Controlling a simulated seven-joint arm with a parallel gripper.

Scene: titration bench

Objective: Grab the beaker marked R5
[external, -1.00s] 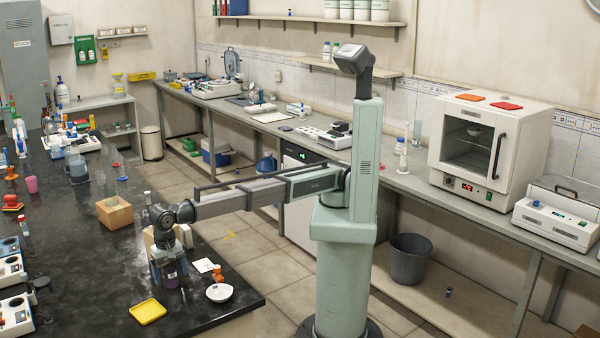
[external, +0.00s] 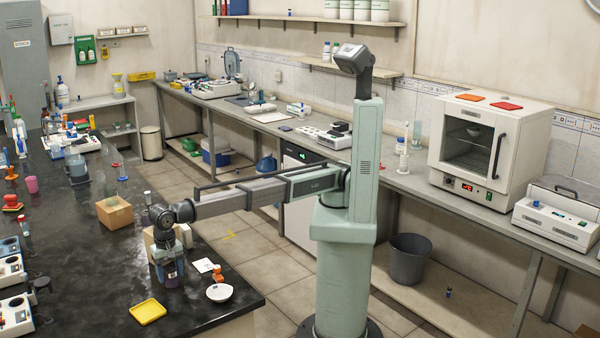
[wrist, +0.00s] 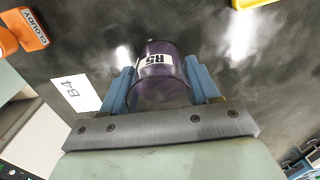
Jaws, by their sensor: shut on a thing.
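The beaker marked R5 (wrist: 160,82) is a clear vessel with purple contents and a white R5 label, seen between my fingers in the wrist view. In the external view the beaker (external: 171,281) shows low on the black bench, partly hidden by my fingers. My gripper (wrist: 162,78) has its blue fingers on both sides of the beaker and is shut on it. In the external view my gripper (external: 168,272) points down at the front part of the bench. I cannot tell whether the beaker's base touches the bench.
A cardboard box (external: 114,212) stands behind. The black bench (external: 100,285) is bare to the left.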

